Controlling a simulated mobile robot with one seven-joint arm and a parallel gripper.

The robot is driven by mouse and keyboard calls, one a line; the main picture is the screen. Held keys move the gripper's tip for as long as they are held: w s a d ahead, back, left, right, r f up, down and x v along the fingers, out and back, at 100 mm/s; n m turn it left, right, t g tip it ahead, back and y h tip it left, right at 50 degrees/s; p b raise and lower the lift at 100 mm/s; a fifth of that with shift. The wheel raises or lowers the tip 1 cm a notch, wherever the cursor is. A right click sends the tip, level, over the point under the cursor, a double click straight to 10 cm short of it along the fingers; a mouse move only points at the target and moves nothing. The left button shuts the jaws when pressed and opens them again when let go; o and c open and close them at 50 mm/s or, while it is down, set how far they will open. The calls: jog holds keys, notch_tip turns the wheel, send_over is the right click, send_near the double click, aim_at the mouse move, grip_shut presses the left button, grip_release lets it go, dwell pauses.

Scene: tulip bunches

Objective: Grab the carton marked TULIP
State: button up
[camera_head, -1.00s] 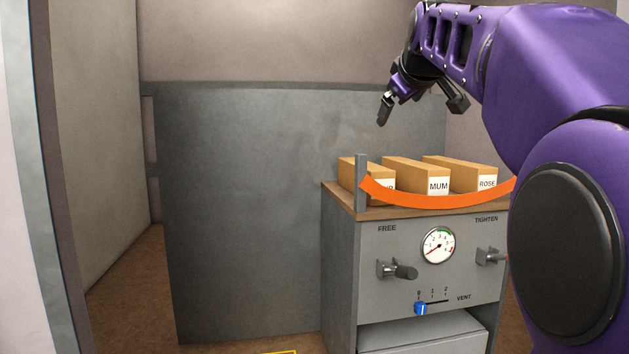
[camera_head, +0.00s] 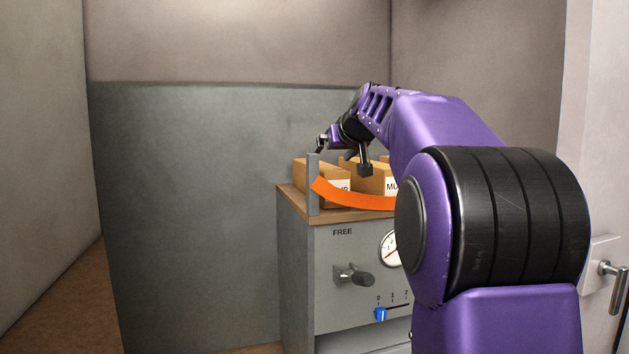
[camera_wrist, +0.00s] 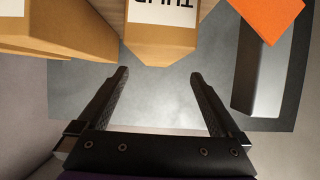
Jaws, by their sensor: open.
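The carton marked TULIP (camera_head: 310,175) is a tan box at the left end of the row on the wooden cabinet top. The orange strap and grey post partly hide it, and only the end of its label shows. In the wrist view the carton (camera_wrist: 160,48) is at the top middle, its white label upside down and cut by the frame edge. My gripper (camera_wrist: 158,76) is open and empty. Its fingertips are spread to either side of the carton's end, just short of it in the picture; contact is not visible. In the head view my gripper (camera_head: 343,153) is over the cartons.
The MUM carton (camera_head: 370,181) stands right of it; a neighbouring carton (camera_wrist: 60,30) shows at left in the wrist view. The orange strap (camera_head: 350,198) crosses the front from the grey post (camera_head: 313,185). The cabinet (camera_head: 335,255) has a knob, gauge and slider. A door handle (camera_head: 613,269) is at right.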

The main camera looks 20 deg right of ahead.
aim_at(322, 165)
jog(key=x, duration=1)
jog(key=shift+w+d+f+p, duration=0.1)
jog(key=shift+w+d+p, duration=0.15)
jog(key=shift+p, duration=0.15)
grip_shut()
